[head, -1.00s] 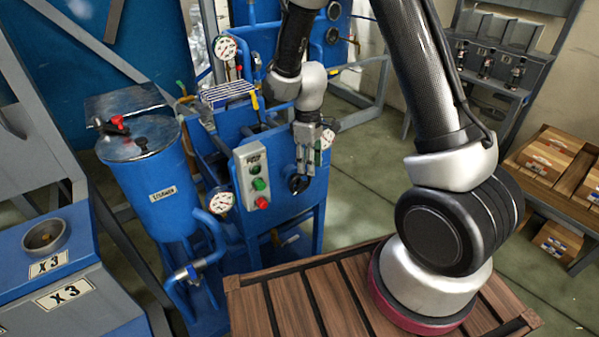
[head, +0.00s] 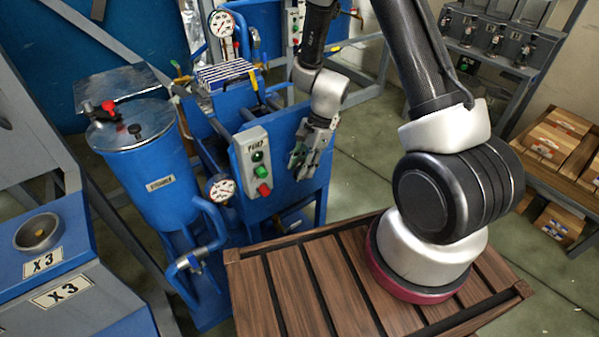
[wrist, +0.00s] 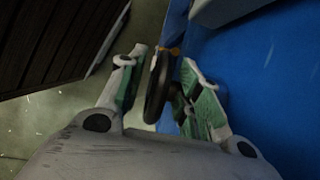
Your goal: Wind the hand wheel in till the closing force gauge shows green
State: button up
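The hand wheel (wrist: 157,88) is dark and seen nearly edge-on in the wrist view, on a shaft beside the blue machine face (wrist: 270,75). My gripper (wrist: 163,70) has its green-padded fingers apart, one on each side of the wheel's rim. A gap shows between the rim and the left finger. In the head view my gripper (head: 307,163) is at the front of the blue machine and mostly hides the wheel. White dial gauges stand at the lower left (head: 221,188) and top (head: 221,23) of the machine. I cannot tell which is the closing force gauge; their readings are too small.
A grey button box (head: 253,163) with green and red buttons is just left of my gripper. A blue lidded tank (head: 150,170) stands further left. A slatted wooden top (head: 305,285) lies in front. Green floor shows to the right of the machine.

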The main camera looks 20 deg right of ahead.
jog(key=shift+x, duration=1.25)
jog(key=shift+c, duration=0.2)
grip_shut()
jog(key=shift+d+y, duration=0.1)
jog(key=shift+y, duration=0.4)
jog(key=shift+r+g, duration=0.15)
jog(key=shift+g, duration=0.15)
